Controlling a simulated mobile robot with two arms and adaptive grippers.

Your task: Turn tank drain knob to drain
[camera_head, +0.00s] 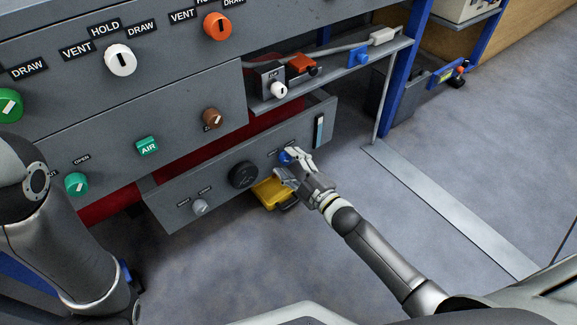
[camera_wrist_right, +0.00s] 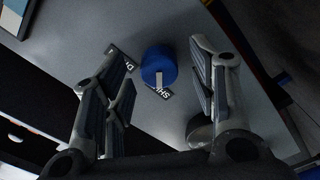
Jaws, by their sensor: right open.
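The blue tank drain knob (camera_head: 286,157) is on the lower grey panel, partly hidden by my right gripper (camera_head: 295,161). In the right wrist view the blue knob (camera_wrist_right: 159,66) lies ahead, between the open fingers of my right gripper (camera_wrist_right: 160,95), with clear space on both sides. A pale pointer line shows on the knob's lower part, by a label that reads "SH…". A second label, partly hidden by the left finger, starts with "D". My left gripper is out of view; only my left arm shows at the left.
On the same lower panel are a black round knob (camera_head: 243,175) and a grey knob (camera_head: 200,206). A yellow tray-like object (camera_head: 272,192) sits on the floor below. A small shelf (camera_head: 335,70) juts out above right. Floor to the right is open.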

